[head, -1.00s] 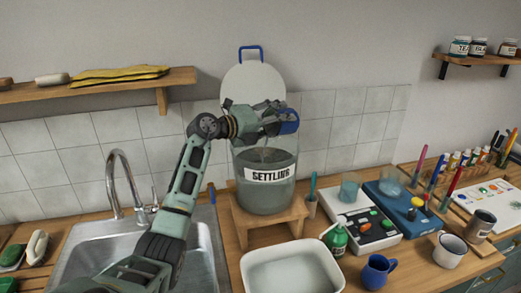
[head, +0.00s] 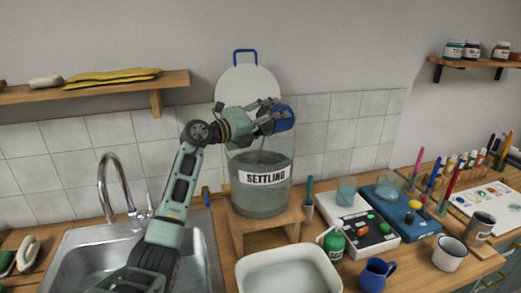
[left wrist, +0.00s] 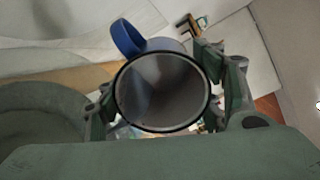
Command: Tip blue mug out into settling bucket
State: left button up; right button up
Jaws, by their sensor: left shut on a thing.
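A blue mug (head: 285,119) is held by my left gripper (head: 272,119), above the settling bucket (head: 262,200). The bucket is a clear grey-tinted container labelled SETTLING, standing on a small wooden stand. In the left wrist view the mug (left wrist: 138,62) sits between the fingers of my left gripper (left wrist: 162,108). Its round mouth faces the camera, its inside looks dark grey, and its blue handle points to the upper left. A thin streak shows below the gripper at the bucket; I cannot tell if it is liquid. My right gripper is out of view.
A white round lid (head: 250,88) with a blue handle leans behind the bucket. A white basin (head: 290,250), a green bottle (head: 334,245), another blue mug (head: 375,274) and a white mug (head: 449,254) stand to the front and right. A sink (head: 85,262) lies left.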

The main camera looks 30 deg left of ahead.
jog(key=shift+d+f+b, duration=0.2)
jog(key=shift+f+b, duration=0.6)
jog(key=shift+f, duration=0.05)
